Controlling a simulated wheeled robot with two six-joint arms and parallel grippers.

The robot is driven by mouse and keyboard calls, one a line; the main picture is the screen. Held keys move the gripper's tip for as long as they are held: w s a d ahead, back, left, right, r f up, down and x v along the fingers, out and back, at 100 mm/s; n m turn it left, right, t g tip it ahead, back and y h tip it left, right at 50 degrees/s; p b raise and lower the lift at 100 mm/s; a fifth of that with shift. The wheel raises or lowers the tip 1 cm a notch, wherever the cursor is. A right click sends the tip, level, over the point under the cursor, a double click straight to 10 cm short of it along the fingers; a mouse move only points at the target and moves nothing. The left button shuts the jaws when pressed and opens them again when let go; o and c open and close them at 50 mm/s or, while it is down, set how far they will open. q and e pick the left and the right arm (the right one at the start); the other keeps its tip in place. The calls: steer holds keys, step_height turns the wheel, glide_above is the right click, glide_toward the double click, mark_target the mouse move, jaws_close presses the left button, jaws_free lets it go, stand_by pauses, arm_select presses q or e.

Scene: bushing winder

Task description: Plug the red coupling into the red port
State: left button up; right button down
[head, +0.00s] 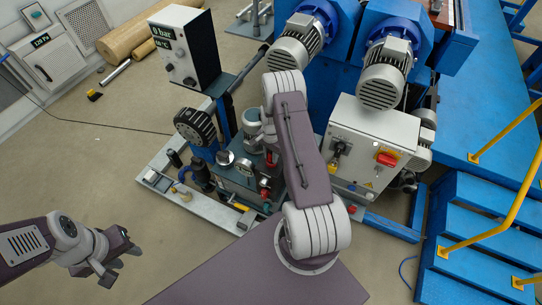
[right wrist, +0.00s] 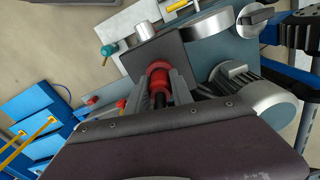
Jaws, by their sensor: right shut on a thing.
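In the right wrist view the red coupling (right wrist: 159,84) is between the fingers of my right gripper (right wrist: 160,92), which is shut on it. A black part shows behind the coupling. The front of the coupling is at the face of a dark grey block (right wrist: 160,53). The red port is not clearly distinguishable from the coupling there, so I cannot tell whether they are joined. In the head view my right arm reaches over the hydraulic unit and its fingertips are hidden. My left gripper (head: 118,262) is open and empty at the lower left, above the floor.
A teal knob (right wrist: 108,50) and a small red cap (right wrist: 121,104) are close to the block. A motor (right wrist: 236,82) stands beside my right gripper. The control box (head: 372,145) and the pressure display (head: 186,48) flank the unit. Blue steps (head: 470,235) stand at right.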

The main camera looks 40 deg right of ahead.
mark_target(271, 153)
steer(key=shift+f+b, duration=0.5)
steer(key=shift+f, duration=0.1)
steer(key=shift+s+r, duration=0.1)
stand_by(0.3)
steer(key=shift+r+p, duration=0.35)
steer(key=shift+p, duration=0.05)
steer(key=c, duration=1.7)
jaws_free()
jaws_close()
steer(key=shift+r+p, duration=1.6)
steer(key=shift+r, duration=0.45)
